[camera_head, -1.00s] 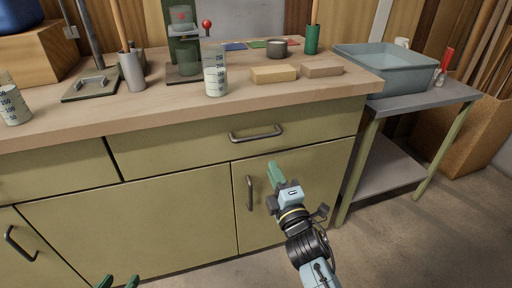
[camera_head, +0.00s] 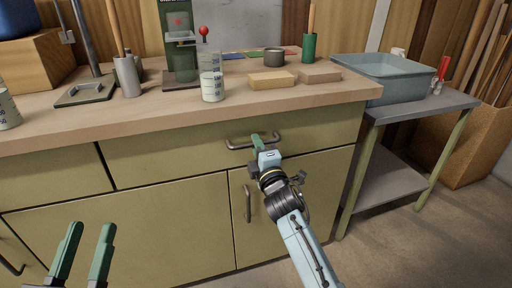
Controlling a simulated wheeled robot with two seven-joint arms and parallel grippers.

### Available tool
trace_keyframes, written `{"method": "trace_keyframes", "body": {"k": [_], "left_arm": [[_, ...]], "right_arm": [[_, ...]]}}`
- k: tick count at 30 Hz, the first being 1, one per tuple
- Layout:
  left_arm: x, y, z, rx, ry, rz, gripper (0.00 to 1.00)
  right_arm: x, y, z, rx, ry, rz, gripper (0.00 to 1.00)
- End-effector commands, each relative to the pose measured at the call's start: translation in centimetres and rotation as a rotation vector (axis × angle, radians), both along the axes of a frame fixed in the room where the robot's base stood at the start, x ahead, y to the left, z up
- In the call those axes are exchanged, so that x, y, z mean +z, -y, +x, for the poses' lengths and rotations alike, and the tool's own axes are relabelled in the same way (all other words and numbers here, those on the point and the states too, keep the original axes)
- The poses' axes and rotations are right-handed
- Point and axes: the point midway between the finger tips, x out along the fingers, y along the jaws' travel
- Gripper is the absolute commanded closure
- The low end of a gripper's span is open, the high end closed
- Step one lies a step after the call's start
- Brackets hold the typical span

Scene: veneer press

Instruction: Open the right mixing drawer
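The right mixing drawer (camera_head: 310,133) is a green front under the wooden worktop and looks closed. Its grey bar handle (camera_head: 237,146) runs level across the front. My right gripper (camera_head: 257,141) has its green fingertips at the middle of this handle, overlapping it in the picture. I cannot tell whether the fingers are around the handle or only in front of it, nor how far apart they are. My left gripper (camera_head: 90,250) is at the lower left with its two green fingers apart and nothing between them.
A cupboard door with an upright handle (camera_head: 247,204) is below the drawer. The worktop (camera_head: 140,115) carries a beaker (camera_head: 212,87), two blocks, a grey pot and a green press. A side table with a blue-grey tub (camera_head: 392,90) stands at the right.

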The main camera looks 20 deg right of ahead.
Motion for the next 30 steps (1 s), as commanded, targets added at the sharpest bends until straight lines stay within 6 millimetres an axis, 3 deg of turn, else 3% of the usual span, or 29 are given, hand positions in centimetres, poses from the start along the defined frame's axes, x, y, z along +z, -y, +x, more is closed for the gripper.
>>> {"method": "trace_keyframes", "body": {"k": [14, 18, 30], "left_arm": [[1.06, 0.02, -0.51, -0.004, 0.069, -0.023, 0.64], [1.04, 0.02, -0.50, -0.004, 0.069, -0.023, 0.64], [1.01, 0.06, -0.41, -0.004, 0.060, -0.020, 0.64]], "right_arm": [[0.20, -0.01, 0.84, 0.000, 0.000, 0.000, 0.83], [0.19, -0.01, 0.83, 0.000, 0.000, 0.000, 1.00], [0.19, -0.21, 0.66, 0.003, -0.001, 0.000, 1.00]]}}
